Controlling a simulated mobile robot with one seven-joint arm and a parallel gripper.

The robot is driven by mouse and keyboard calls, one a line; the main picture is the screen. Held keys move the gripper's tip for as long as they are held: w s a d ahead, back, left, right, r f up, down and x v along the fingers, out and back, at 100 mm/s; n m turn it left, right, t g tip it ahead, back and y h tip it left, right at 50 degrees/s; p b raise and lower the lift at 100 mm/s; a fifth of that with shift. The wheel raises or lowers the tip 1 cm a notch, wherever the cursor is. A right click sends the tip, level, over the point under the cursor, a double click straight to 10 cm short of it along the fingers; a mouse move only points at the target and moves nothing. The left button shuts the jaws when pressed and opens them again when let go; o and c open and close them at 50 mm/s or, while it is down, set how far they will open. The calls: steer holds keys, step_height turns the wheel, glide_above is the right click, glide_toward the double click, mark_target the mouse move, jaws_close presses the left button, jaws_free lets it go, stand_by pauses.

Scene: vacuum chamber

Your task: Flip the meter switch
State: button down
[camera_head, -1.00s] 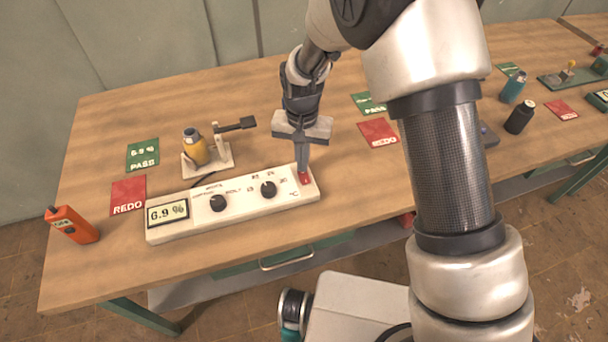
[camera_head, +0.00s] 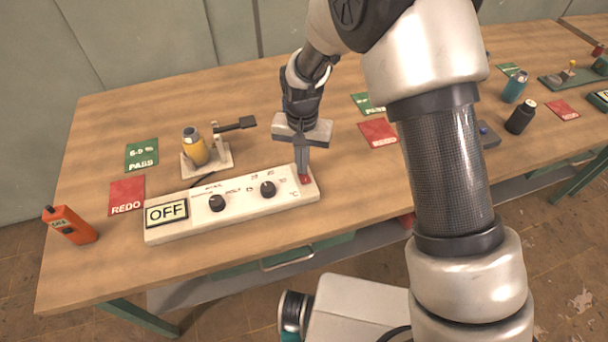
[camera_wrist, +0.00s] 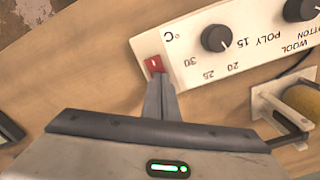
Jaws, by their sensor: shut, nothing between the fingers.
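The white meter (camera_head: 238,203) lies on the wooden table, with two black knobs and a display (camera_head: 167,212) that reads OFF. Its red switch (camera_head: 304,179) is at the right end of the meter. In the wrist view the red switch (camera_wrist: 154,64) shows at the meter's corner beside the °C mark. My gripper (camera_head: 302,172) points down, shut and empty, with its fingertips at the switch. In the wrist view the fingertips (camera_wrist: 157,76) overlap the switch's edge and appear to touch it.
A yellow cylinder (camera_head: 195,148) sits in a white stand behind the meter. An orange handheld device (camera_head: 70,224) lies at the left. Green PASS (camera_head: 141,154) and red REDO (camera_head: 127,195) cards lie nearby.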

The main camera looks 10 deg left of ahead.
step_height(320, 180, up, 7)
steer(key=p, duration=0.4)
stand_by(0.4)
steer(key=shift+f, duration=0.1)
steer(key=s+d+r+t+p, duration=0.1)
steer(key=s+d+r, duration=0.1)
steer(key=d+r, duration=0.75)
steer(key=s+d+r+t, duration=0.2)
steer(key=d+r, duration=0.5)
steer(key=r, duration=0.5)
steer(key=s+d+r+t, duration=0.2)
steer(key=s+d+r, duration=0.5)
steer(key=s+d, duration=0.3)
steer(key=s, duration=0.3)
steer(key=shift+s+d+r+t+p, duration=0.2)
steer(key=shift+d+t+p, duration=0.1)
steer(key=shift+p, duration=0.1)
